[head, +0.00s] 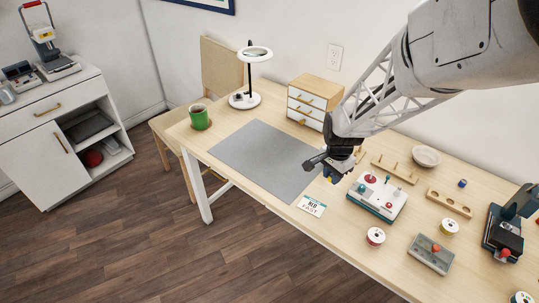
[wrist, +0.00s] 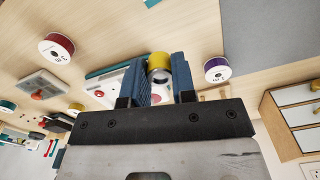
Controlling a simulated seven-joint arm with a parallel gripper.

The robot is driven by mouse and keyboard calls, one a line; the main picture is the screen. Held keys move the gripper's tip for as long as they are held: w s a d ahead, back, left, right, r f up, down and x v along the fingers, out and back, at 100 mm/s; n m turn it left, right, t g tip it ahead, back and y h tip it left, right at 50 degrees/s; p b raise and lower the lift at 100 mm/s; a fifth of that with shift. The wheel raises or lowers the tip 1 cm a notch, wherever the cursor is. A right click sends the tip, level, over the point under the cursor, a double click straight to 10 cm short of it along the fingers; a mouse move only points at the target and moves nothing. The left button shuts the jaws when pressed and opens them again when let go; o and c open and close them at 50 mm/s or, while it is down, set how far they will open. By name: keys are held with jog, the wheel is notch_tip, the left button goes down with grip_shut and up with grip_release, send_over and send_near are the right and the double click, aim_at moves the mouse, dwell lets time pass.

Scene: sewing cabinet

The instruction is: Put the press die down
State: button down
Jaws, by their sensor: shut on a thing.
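The press die (wrist: 158,68) shows in the wrist view as a small piece with a yellow end and a silvery body. It sits between the two blue fingers of my gripper (wrist: 162,78), which is shut on it. In the head view, my gripper (head: 332,172) is over the worktable (head: 260,205), near the right edge of the grey mat (head: 265,155). A bit of yellow shows at its tip there; the rest of the die is hidden or too small to make out. The die appears to be held above the tabletop.
A white-topped box with red pieces (head: 378,195) stands right of my gripper, with a card (head: 312,204) below left. Thread spools (head: 375,236), a grey box with a red knob (head: 430,254) and a black device (head: 505,232) are farther right. The grey mat is clear.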

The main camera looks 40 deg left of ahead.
jog(key=s+a+n, duration=0.3)
jog(key=s+a, duration=0.6)
jog(key=a, duration=0.2)
jog(key=f, duration=0.4)
jog(key=shift+w+a+f, duration=0.15)
jog(key=shift+a+f, duration=0.1)
jog(key=shift+f, duration=0.35)
send_over(275, 167)
jog(key=shift+w+a+f, duration=0.1)
jog(key=shift+a+f, duration=0.05)
jog(key=shift+f, duration=0.6)
jog(key=shift+f, duration=1.75)
jog(key=shift+f, duration=0.1)
